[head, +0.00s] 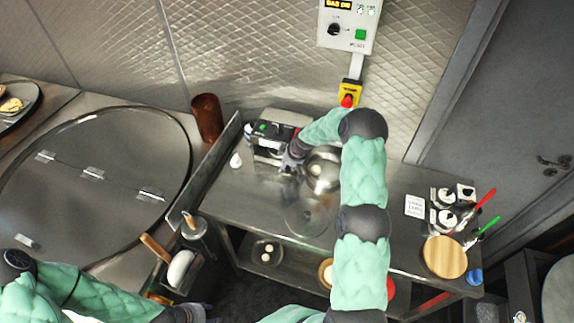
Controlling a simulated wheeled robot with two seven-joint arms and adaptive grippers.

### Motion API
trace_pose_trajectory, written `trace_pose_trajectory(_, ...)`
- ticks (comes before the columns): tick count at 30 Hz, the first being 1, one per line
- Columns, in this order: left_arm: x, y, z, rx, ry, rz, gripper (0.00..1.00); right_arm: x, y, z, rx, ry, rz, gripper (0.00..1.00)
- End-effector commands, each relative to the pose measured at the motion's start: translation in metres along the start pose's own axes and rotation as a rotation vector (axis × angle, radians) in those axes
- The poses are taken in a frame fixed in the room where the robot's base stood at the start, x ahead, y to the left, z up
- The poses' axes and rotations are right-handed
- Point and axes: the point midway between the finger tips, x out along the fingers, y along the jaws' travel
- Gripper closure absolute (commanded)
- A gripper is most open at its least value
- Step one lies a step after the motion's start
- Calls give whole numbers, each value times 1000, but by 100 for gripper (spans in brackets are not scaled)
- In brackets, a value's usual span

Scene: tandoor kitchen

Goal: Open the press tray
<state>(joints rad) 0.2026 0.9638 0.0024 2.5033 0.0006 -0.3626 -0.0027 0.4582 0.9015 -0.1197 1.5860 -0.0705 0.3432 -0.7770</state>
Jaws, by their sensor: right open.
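The press (273,130) is a boxy steel and black machine at the back left of the steel table, against the quilted metal wall. Its front low part is partly covered by my right gripper, so I cannot tell how far the tray is out. My right gripper (289,167) is open at the press's front right side, pointing down and left; whether it touches is unclear. My left arm lies low at the bottom left, and its dark gripper (190,313) is at the bottom edge, too cut off to read.
A steel bowl (323,170) stands close right of my right gripper. A round lidded tandoor top (90,170) fills the left, with an upright metal panel (205,170) between. A wooden board (444,257) and small containers sit at the table's right. A red-brown cylinder (207,118) stands behind.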

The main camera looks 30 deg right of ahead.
Motion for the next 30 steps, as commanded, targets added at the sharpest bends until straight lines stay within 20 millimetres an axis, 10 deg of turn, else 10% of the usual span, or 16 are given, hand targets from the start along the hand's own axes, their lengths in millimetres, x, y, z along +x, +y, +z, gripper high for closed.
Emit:
trace_pose_trajectory(5,0,0,0,0,0,0,54,0,0,0,0,0,0,52)
trace_pose_trajectory(11,0,0,0,0,0,0,54,0,0,0,0,0,0,100)
trace_pose_trajectory(30,4,-1,0,0,0,0,54,-7,-41,13,-3,3,-1,100)
